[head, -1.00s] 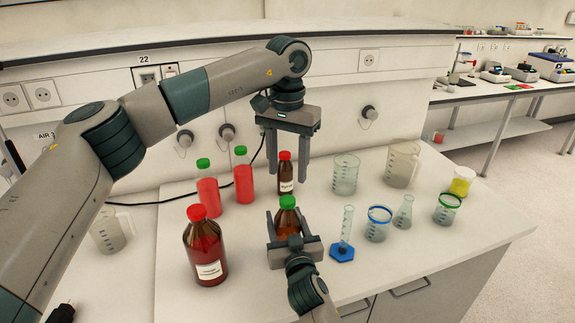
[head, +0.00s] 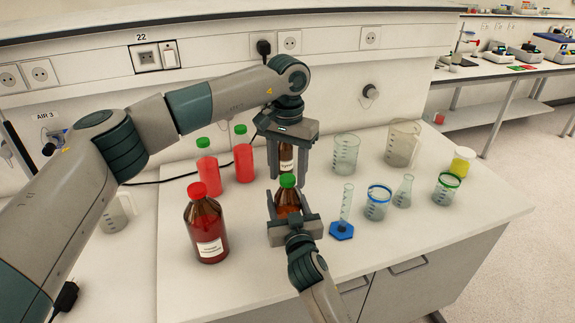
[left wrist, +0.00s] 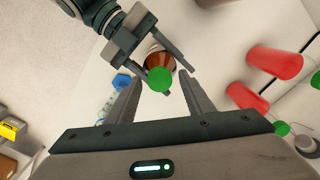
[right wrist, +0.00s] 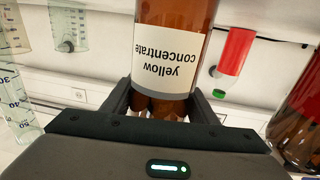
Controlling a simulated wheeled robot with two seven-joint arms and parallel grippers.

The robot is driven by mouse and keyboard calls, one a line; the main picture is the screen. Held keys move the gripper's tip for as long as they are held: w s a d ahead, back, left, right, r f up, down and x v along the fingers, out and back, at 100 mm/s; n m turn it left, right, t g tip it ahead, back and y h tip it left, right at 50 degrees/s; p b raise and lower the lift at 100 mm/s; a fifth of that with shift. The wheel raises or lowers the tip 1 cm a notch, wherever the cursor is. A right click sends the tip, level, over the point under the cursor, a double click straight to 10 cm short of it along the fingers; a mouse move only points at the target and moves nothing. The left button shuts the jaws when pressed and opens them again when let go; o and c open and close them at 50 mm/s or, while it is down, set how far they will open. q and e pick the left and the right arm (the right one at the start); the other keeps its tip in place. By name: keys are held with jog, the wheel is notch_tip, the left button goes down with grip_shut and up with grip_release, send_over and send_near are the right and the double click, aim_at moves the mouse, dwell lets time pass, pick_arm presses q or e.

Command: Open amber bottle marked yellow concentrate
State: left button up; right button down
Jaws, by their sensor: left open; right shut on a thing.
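The amber bottle (head: 287,203) has a green cap (head: 287,180); its label in the right wrist view reads "yellow concentrate" (right wrist: 170,57). My right gripper (head: 288,197) is shut on this bottle's body from the front; the bottle stands upright, and I cannot tell whether it touches the table. My left gripper (head: 284,172) is open and points down, just above the green cap. In the left wrist view the cap (left wrist: 159,79) shows between its two spread fingers, without clear contact.
A large red-capped amber bottle (head: 206,230) stands left. A small amber bottle (head: 286,160) is close behind the left fingers. Two red bottles (head: 244,160) with green caps stand back left. A cylinder (head: 345,208) with a blue base, beakers (head: 377,205) and a flask (head: 403,193) stand right.

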pick_arm(q)
jog(key=c, duration=1.1)
jog(key=shift+c, duration=0.2)
